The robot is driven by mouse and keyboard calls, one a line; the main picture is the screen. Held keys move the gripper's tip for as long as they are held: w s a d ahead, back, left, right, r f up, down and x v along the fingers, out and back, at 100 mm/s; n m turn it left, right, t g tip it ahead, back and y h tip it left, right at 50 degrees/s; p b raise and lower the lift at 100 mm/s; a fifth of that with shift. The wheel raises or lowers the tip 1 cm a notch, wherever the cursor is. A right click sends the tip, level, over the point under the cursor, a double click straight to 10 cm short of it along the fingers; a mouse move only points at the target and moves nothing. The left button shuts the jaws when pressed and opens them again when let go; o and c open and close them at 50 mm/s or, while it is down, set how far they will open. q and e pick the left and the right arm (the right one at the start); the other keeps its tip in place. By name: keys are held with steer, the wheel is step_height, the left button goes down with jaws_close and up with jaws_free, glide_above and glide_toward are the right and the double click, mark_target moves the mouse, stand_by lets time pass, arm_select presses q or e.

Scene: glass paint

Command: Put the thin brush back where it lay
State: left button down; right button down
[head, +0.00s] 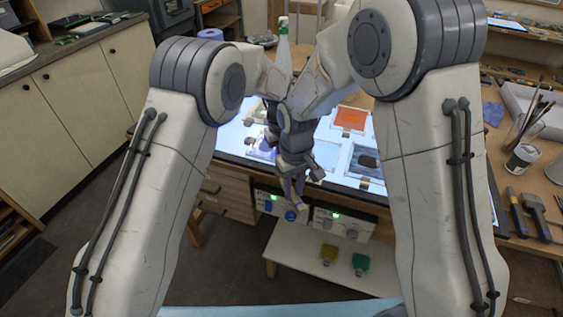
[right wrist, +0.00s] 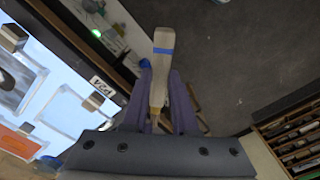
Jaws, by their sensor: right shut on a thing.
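My right gripper (head: 294,190) hangs over the front edge of the light table in the head view. Its purple fingers (right wrist: 160,105) are shut on a pale wooden handle with a blue band (right wrist: 162,60), which looks to be the brush. The handle sticks out past the fingertips, over the floor in the right wrist view. Its bristles do not show clearly. My left arm reaches in beside the right one, and its gripper is mostly hidden, so its fingers cannot be made out.
The lit table (head: 336,183) carries glass panes, among them an orange one (head: 350,118) and a dark one (head: 366,159). A jar of brushes (head: 524,155) stands at the right, with tools (head: 535,212) in front of it. A low shelf (head: 310,262) with coloured bottles is below.

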stand_by(0.6)
arm_select(q)
steer(key=c, duration=0.8)
jaws_free()
steer(key=shift+c, duration=0.2)
arm_select(e)
steer(key=shift+r, duration=0.1)
arm_select(q)
steer(key=s+d+r+m, duration=0.1)
steer(key=d+r, duration=0.1)
steer(key=r, duration=0.5)
steer(key=s+d+r+m, duration=0.1)
steer(key=d+r, duration=0.1)
steer(key=r, duration=0.6)
step_height(320, 180, down, 12)
steer(key=shift+a+f, duration=0.15)
steer(key=shift+a, duration=0.1)
arm_select(e)
steer(key=s+d+r+m, duration=0.2)
steer(key=d+r+m, duration=0.1)
steer(key=r, duration=0.1)
steer(key=shift+d+r, duration=0.15)
steer(key=shift+r, duration=0.2)
